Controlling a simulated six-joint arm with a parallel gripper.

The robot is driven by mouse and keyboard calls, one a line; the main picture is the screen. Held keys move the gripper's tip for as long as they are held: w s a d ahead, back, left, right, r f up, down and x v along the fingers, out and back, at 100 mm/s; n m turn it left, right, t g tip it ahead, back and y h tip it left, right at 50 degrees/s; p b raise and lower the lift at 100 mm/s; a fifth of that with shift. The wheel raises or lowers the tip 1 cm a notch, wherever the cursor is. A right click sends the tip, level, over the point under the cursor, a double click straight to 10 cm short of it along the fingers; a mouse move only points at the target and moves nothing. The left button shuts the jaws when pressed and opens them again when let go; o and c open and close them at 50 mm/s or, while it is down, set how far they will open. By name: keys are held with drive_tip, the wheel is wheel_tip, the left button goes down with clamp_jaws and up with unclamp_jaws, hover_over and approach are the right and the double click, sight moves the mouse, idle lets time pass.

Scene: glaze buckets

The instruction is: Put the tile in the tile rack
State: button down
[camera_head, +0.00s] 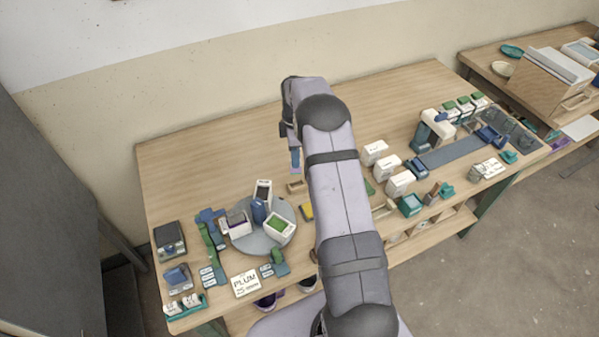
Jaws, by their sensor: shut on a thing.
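My gripper (293,144) hangs at the end of my arm, over the middle of the wooden table. It is shut on a small blue piece (295,160), which looks like the tile and points downward. My gripper and arm partly hide it. Below it on the table is a small brown wooden holder (297,187), apart from the tile. It may be the tile rack, but it is too small to be sure.
A grey round turntable (244,243) with white buckets stands at the front left. White tubs (374,153) and a blue-grey strip (452,150) lie to the right. The back left of the table (205,160) is clear. My arm hides the front middle.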

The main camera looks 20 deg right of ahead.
sight(296, 173)
drive_tip(key=shift+r+n, duration=0.4)
drive_tip(key=shift+n, duration=0.1)
drive_tip(key=s+n, duration=0.1)
drive_tip(key=n, duration=0.1)
drive_tip(key=shift+s+a+n, duration=0.15)
drive_tip(key=shift+n, duration=0.25)
drive_tip(key=shift+f, duration=0.1)
drive_tip(key=shift+f+b, duration=2.25)
drive_tip(key=shift+f, duration=1.05)
drive_tip(key=shift+f, duration=0.3)
drive_tip(key=c, duration=1.7)
unclamp_jaws()
